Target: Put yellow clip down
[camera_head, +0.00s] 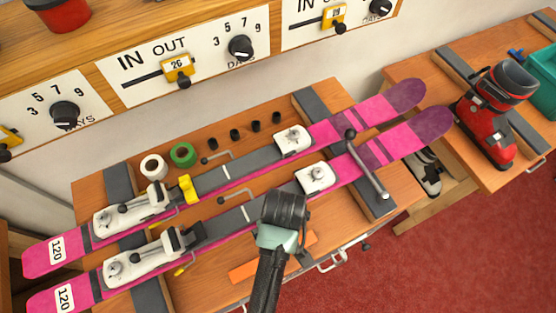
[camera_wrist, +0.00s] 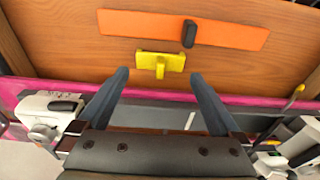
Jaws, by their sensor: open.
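A yellow clip (camera_wrist: 160,62) lies on the wooden bench (camera_wrist: 70,55) in the wrist view, between the orange strip and the near pink ski (camera_wrist: 240,101). My gripper (camera_wrist: 160,76) is open, with a fingertip on either side of the clip in the picture and nothing held. I cannot tell its height above the bench. In the head view my gripper (camera_head: 284,212) is over the near ski, and my arm hides this clip. Another yellow piece (camera_head: 186,188) sits at the far ski's binding.
The orange strip (camera_head: 255,270) lies along the bench front with a black piece (camera_wrist: 189,33) on it. A clamp lever (camera_head: 367,170) crosses the skis at right. White and green rolls (camera_head: 183,155) stand behind the skis. A red boot (camera_head: 492,115) stands on the right bench.

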